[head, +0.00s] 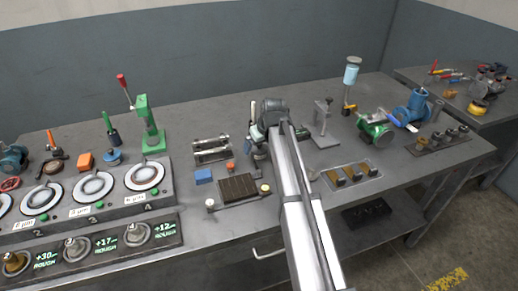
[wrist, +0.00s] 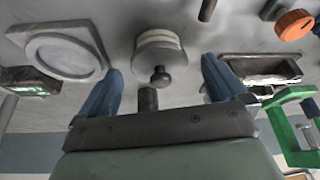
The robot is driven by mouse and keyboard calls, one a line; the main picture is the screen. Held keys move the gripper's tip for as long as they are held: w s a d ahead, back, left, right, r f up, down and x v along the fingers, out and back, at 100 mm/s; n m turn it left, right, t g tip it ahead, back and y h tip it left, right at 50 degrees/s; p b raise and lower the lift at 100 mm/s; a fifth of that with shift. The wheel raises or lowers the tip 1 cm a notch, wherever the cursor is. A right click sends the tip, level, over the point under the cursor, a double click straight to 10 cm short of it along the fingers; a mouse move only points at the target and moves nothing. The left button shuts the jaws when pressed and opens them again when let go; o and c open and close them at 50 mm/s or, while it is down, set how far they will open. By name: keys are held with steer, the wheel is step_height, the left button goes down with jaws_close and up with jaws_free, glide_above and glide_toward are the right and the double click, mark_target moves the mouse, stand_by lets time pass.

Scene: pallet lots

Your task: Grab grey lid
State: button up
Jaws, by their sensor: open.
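A round, pale grey-cream stepped piece with a dark round knob, which looks like the grey lid (wrist: 158,40), lies ahead of my gripper (wrist: 161,68) in the wrist view. The knob shows between the two blue fingers. The fingers are spread apart and nothing is clamped between them. I cannot tell how far the fingertips are from the lid. In the head view my gripper (head: 258,146) is over the middle of the bench, partly hidden by my arm. I cannot make out the lid there.
A grey plate with a round ring (wrist: 62,55) lies left of the fingers, and an open tray (wrist: 262,70) lies right. A green press (head: 149,122) stands left on the bench. A blue block (head: 203,177) and a dark ribbed block (head: 238,188) lie near my gripper.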

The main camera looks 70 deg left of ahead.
steer(key=c, duration=1.1)
steer(key=shift+c, duration=0.2)
